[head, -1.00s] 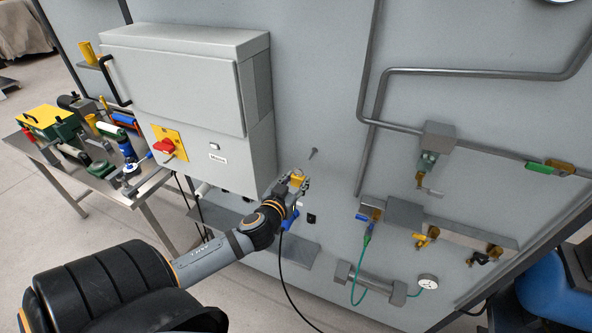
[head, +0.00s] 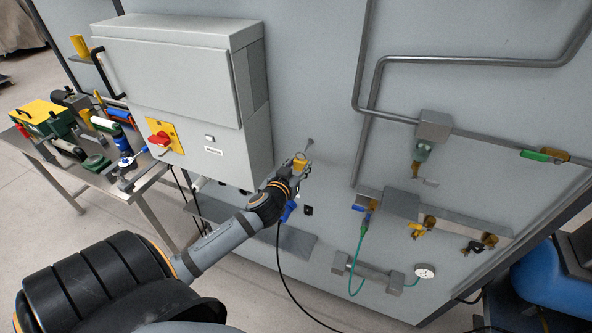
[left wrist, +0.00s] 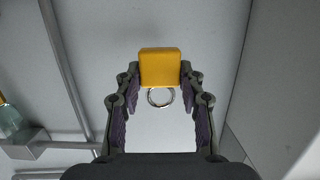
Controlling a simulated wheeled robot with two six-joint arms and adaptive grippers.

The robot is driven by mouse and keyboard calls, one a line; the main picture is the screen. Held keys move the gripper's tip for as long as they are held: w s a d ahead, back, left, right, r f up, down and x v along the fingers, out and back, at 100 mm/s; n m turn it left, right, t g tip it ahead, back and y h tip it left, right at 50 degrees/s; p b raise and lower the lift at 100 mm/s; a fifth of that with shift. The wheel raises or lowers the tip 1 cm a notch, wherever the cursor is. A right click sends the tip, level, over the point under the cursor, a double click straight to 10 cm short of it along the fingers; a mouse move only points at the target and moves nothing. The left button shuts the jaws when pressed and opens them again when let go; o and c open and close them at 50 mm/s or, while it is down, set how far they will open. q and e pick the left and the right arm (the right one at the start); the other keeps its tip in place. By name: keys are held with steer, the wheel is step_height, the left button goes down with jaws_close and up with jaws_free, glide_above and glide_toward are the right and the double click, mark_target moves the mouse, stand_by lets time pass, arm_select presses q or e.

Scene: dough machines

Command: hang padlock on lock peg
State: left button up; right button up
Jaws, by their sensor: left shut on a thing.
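The yellow padlock (head: 300,164) is held at the tip of my left gripper (head: 297,171), in front of the grey wall panel. In the left wrist view the padlock's yellow body (left wrist: 160,68) sits between the fingertips of the left gripper (left wrist: 160,82), with its round metal shackle (left wrist: 160,98) showing below the body. The lock peg (head: 310,142) is a small grey pin on the panel, just above and right of the padlock in the head view. The padlock looks apart from the peg; the depth gap is hard to tell. My right gripper is not in view.
A grey electrical cabinet (head: 185,90) with a red switch (head: 159,139) juts out left of the peg. Pipes (head: 362,110) and valves (head: 423,150) run along the panel to the right. A bench (head: 130,197) with tools stands at far left. The panel around the peg is bare.

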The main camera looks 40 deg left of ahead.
arm_select(q)
steer(key=shift+r+x, duration=0.2)
steer(key=shift+x, duration=0.75)
steer(key=shift+r+x, duration=0.2)
steer(key=shift+x, duration=0.75)
steer(key=shift+r+x, duration=0.15)
steer(key=shift+x, duration=0.75)
steer(key=shift+w+f+b, duration=0.35)
steer(key=shift+f+b, duration=0.15)
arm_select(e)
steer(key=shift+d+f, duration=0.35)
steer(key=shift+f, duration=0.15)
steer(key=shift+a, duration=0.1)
arm_select(q)
steer(key=o, duration=1.3)
steer(key=shift+s+r, duration=0.1)
steer(key=shift+s, duration=0.2)
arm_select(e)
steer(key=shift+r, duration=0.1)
arm_select(q)
steer(key=shift+p+v, duration=0.8)
steer(key=shift+v, duration=1.1)
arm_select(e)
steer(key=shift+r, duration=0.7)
